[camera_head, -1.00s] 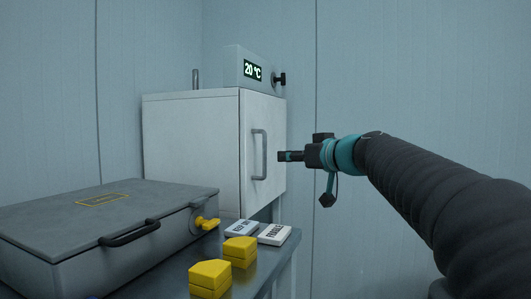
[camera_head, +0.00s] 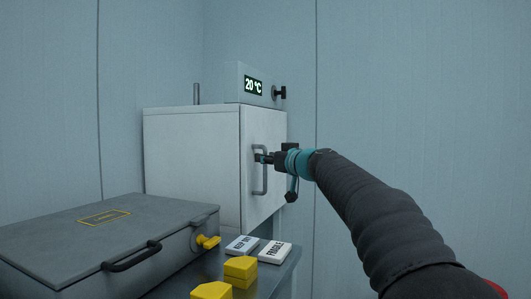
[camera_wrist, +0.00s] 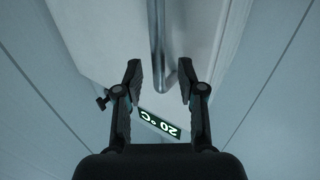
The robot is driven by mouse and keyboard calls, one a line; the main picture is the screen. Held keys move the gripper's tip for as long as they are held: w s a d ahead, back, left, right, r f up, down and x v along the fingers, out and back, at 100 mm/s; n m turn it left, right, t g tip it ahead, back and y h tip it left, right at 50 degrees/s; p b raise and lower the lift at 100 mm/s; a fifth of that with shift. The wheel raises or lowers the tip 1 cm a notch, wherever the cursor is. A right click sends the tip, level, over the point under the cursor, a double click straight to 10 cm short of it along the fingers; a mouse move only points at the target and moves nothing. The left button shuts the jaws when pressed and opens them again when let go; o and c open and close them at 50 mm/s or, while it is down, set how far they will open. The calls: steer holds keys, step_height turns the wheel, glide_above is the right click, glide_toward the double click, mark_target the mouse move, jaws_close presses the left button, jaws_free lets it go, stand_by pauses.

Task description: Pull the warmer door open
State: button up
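The warmer is a white box with a closed door (camera_head: 263,203) on its right-hand face. A grey vertical bar handle (camera_head: 265,180) stands out from the door. My gripper (camera_head: 262,158) is at the upper part of the handle in the head view. In the wrist view my gripper (camera_wrist: 160,82) is open, with one finger on each side of the handle's line. The handle bar (camera_wrist: 157,45) runs down between the fingers there, its end near the fingertips. I cannot tell whether a finger touches it.
A display unit (camera_head: 253,84) reading 20 °C with a black knob (camera_head: 279,92) sits on the warmer. A grey case (camera_head: 75,240) with a yellow latch stands at left. Yellow blocks (camera_head: 240,270) and white labelled blocks (camera_head: 266,252) lie on the table. Space right of the door is clear.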

steer(key=shift+x, duration=0.95)
jaws_close()
steer(key=shift+d, duration=0.15)
